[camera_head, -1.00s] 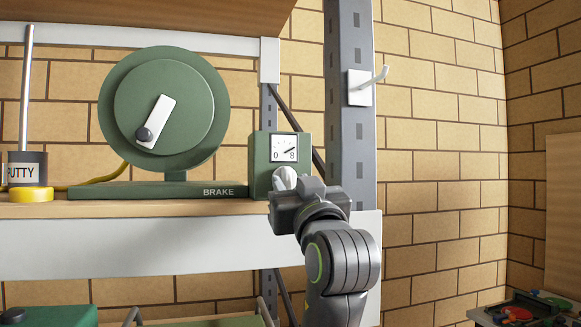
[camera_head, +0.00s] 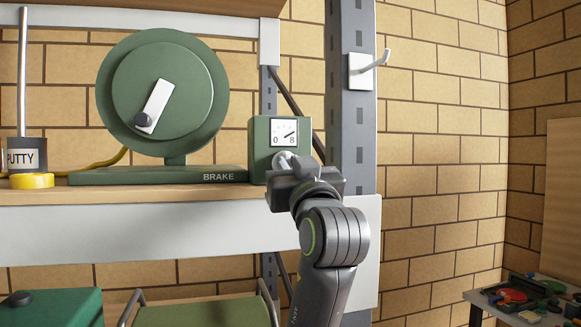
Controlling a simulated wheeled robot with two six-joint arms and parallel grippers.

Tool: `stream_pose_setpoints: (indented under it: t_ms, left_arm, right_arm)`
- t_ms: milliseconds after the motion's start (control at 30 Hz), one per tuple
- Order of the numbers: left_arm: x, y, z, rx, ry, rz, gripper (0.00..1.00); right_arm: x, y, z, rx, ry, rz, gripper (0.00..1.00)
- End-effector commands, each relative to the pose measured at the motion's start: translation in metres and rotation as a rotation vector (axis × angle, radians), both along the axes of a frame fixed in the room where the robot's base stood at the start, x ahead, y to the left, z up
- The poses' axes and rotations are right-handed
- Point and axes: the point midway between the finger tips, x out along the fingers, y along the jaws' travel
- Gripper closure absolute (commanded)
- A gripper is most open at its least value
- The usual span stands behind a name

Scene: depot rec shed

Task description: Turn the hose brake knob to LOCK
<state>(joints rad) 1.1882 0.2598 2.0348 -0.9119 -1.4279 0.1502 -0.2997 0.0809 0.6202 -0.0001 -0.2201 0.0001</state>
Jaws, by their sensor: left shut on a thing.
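The green box with a small white gauge (camera_head: 284,131) stands on the shelf at the right end of the reel base. Its gauge is marked 0 and 8, with the needle pointing to the upper right. A pale knob (camera_head: 283,160) on the box front, under the gauge, is mostly hidden by my left gripper (camera_head: 292,174). The gripper is shut on this knob; the fingertips are hard to see. The word BRAKE (camera_head: 219,177) is on the base beside the box. No LOCK mark is readable. My right gripper is out of view.
A green hose reel (camera_head: 162,92) with a white crank stands left of the box. A putty pot (camera_head: 27,157) stands at far left. A grey shelf post (camera_head: 349,100) with a white hook (camera_head: 372,62) rises close right of my gripper. A cluttered table (camera_head: 520,300) is at lower right.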

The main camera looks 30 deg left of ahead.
Motion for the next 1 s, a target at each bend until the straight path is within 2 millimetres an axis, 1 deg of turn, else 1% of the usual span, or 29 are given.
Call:
stream_pose_setpoints:
  t_ms: [167,400,433,567,867,1000]
  left_arm:
    - [-0.001,0.000,0.000,0.040,0.047,0.001,1.00]
    - [0.000,0.000,0.001,0.043,0.050,0.000,1.00]
    - [0.000,0.000,0.001,0.042,0.049,0.000,0.83]
    - [0.000,0.000,0.001,0.042,0.049,0.000,0.66]
    - [-0.001,0.000,0.000,0.041,0.049,-0.001,0.65]
    - [-0.006,-0.008,-0.006,0.040,0.047,-0.003,0.65]
  right_arm:
    - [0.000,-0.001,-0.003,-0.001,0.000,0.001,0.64]
    - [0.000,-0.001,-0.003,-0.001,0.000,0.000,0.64]
    - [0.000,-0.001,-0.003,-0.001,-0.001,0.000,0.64]
    - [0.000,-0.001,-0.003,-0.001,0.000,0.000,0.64]
    - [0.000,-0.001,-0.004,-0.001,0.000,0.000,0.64]
    - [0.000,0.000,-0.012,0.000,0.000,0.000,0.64]
